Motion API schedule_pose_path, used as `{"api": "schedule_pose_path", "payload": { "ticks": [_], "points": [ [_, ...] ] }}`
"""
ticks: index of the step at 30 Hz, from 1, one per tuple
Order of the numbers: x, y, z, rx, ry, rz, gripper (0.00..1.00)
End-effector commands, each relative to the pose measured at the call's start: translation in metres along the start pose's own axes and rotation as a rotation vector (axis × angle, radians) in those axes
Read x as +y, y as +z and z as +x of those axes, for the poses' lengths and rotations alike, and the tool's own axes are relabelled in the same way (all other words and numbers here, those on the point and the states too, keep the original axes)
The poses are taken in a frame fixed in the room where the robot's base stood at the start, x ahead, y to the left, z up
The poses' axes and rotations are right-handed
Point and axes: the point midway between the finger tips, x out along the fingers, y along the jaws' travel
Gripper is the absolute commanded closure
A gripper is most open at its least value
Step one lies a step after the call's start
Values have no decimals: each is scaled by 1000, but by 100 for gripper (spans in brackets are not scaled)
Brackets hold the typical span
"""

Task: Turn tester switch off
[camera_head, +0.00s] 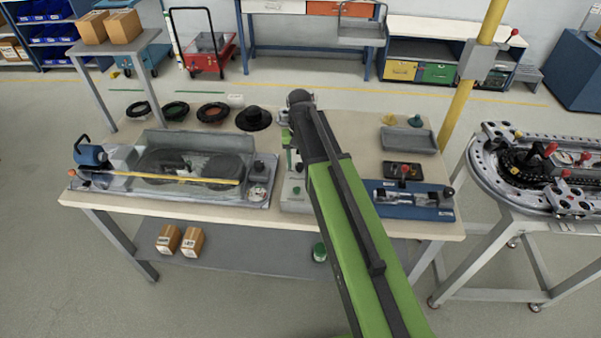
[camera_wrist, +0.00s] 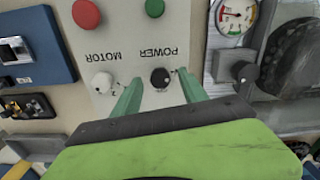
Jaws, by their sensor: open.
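In the wrist view, which shows the lettering upside down, my gripper (camera_wrist: 160,80) is open. Its two green fingers reach over a pale control panel (camera_wrist: 125,50), one on each side of a black knob (camera_wrist: 160,78) next to the word POWER. I cannot tell whether the fingers touch the knob. A white knob (camera_wrist: 102,82) sits next to the word MOTOR. A red button (camera_wrist: 86,13) and a green button (camera_wrist: 154,7) are on the same panel. In the head view my arm hides most of the panel (camera_head: 295,198).
A tester with a clear cover (camera_head: 180,172) and a gauge (camera_head: 258,191) stands left of the panel. A blue fixture (camera_head: 410,200) and a grey tray (camera_head: 408,140) are on the right. Black rings lie at the back. A ring track (camera_head: 495,180) stands on another table.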

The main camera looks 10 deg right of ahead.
Motion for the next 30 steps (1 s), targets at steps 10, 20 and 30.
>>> {"api": "schedule_pose_path", "payload": {
  "ticks": [10, 20, 30],
  "points": [
    [-1, 0, 5, 0, 0, -1, 53],
    [-1, 0, 5, 0, 0, -1, 97],
    [-1, 0, 5, 0, 4, 13, 100]
  ]
}}
